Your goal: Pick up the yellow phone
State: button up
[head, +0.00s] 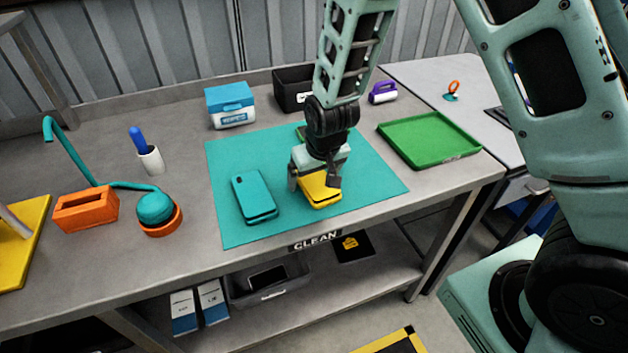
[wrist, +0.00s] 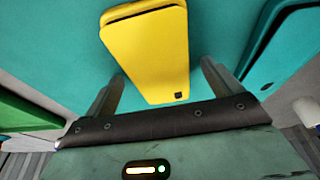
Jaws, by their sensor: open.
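The yellow phone (head: 322,190) lies on the teal mat (head: 230,160), partly hidden under my gripper in the head view. In the wrist view the yellow phone (wrist: 150,50) lies ahead of the jaws, its near end between the two fingers. My gripper (wrist: 160,85) is open, pointing down, with a finger on either side of the phone. In the head view my gripper (head: 315,180) is just above the phone; I cannot tell whether the fingers touch it.
A teal phone (head: 253,196) lies on the mat to the left, and a green item (head: 301,132) lies behind my gripper. A green tray (head: 428,138) is at right. A blue-lidded box (head: 230,105) and a black bin (head: 292,88) stand at the back. Orange items and a lamp are at left.

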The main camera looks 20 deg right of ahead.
jog(key=c, duration=1.2)
jog(key=shift+r, duration=0.15)
